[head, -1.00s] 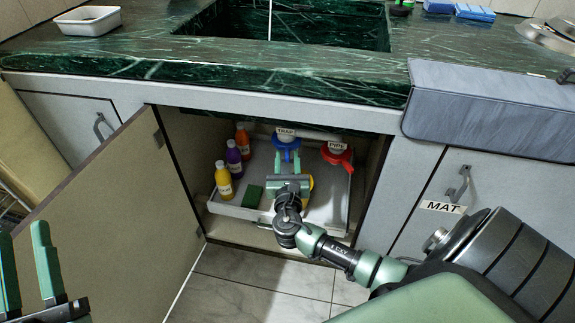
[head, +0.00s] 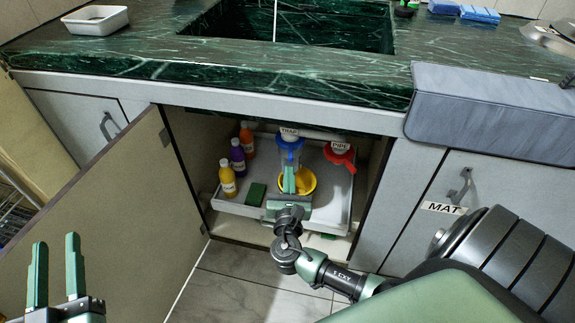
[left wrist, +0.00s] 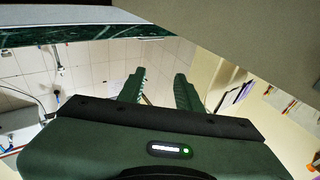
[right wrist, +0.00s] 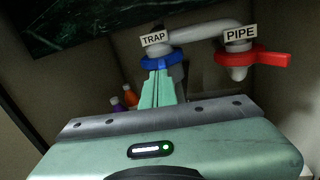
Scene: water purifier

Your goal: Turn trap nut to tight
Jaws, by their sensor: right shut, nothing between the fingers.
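The blue trap nut (head: 290,144) sits under the white TRAP label on the sink drain inside the open cabinet. It also shows in the right wrist view (right wrist: 162,62), with a grey trap body partly hidden behind the fingers. My right gripper (head: 290,170) is shut and empty, fingers pointing up, just below and in front of the nut. In the right wrist view its fingertips (right wrist: 158,75) overlap the nut's lower edge; whether they touch it I cannot tell. My left gripper (head: 56,238) is open and empty at the lower left, outside the cabinet door.
The red PIPE handle (head: 340,156) is close on the right. A yellow bowl (head: 309,183) stands behind my right gripper in the grey tray (head: 335,208). Several bottles (head: 227,182) and a green sponge (head: 256,194) are at left. The open door (head: 105,215) separates my arms.

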